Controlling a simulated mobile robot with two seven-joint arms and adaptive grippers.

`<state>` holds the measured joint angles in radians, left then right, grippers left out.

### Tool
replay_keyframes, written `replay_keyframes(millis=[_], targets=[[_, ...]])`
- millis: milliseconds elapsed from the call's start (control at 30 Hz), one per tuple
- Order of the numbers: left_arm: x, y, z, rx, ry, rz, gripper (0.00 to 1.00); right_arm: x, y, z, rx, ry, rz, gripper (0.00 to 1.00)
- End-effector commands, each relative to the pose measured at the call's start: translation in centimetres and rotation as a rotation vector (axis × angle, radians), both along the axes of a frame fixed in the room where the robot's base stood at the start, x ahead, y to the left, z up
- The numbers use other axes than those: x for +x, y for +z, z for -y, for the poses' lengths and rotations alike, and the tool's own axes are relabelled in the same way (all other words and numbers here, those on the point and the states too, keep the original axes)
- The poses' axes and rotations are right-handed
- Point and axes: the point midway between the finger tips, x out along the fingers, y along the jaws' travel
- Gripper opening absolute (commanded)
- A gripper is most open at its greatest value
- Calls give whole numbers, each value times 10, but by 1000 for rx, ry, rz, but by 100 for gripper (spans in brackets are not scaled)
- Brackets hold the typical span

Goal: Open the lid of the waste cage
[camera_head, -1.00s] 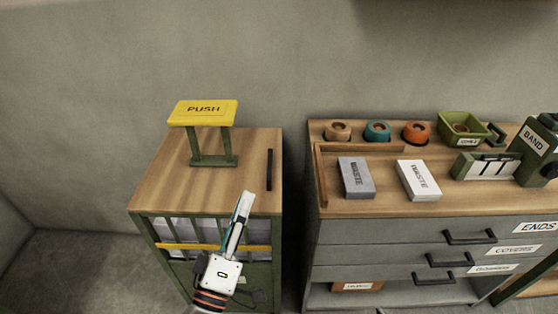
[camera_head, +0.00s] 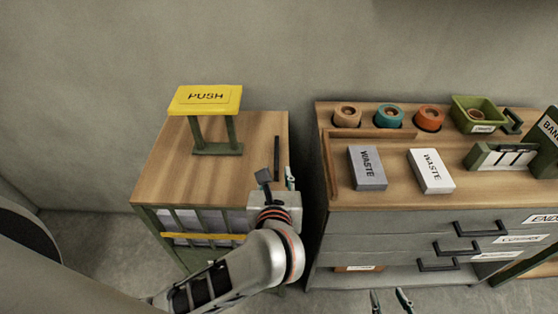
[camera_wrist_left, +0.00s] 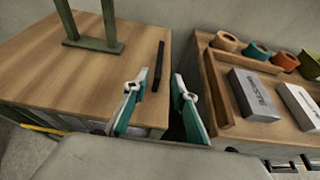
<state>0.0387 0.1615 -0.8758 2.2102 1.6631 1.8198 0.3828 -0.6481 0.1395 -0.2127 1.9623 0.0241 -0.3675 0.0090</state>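The waste cage (camera_head: 160,221) is a green barred cabinet with a yellow strip, closed by a flat wooden lid (camera_head: 165,172). A thin black handle (camera_head: 277,157) lies along the lid's right edge; it also shows in the left wrist view (camera_wrist_left: 158,65). In the head view my left wrist partly hides this gripper. My right gripper (camera_head: 390,293) shows only its fingertips at the bottom edge, apart.
A grey drawer cabinet (camera_head: 400,228) stands to the right across a narrow gap, carrying tape rolls, a green bin (camera_head: 478,114) and two WASTE blocks (camera_head: 367,168).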

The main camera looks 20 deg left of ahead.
Motion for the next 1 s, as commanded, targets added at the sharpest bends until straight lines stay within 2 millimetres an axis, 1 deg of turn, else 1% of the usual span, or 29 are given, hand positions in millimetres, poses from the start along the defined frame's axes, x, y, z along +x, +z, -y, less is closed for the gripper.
replay_keyframes(millis=[33,200,400,533,767,800,867,900,1000], targets=[[8,-2,-3,5,3,3,26,0,0,0,0,0,0,40],[32,-12,-11,6,2,3,26,0,-1,0,0,0,0,40],[52,-21,-16,6,2,2,26,0,-1,0,0,0,-1,40],[57,-23,-18,3,2,3,26,0,-1,0,0,0,-1,40],[57,-24,-18,3,2,2,26,0,-1,0,0,0,-1,40],[57,-24,-18,3,2,2,21,0,-1,0,0,0,-1,40],[57,-24,-18,3,2,2,6,0,-1,0,0,0,-1,40],[57,-24,-18,3,2,2,0,0,-1,0,0,0,-1,40],[57,-24,-18,4,2,2,0,0,-1,0,0,0,-1,40]])
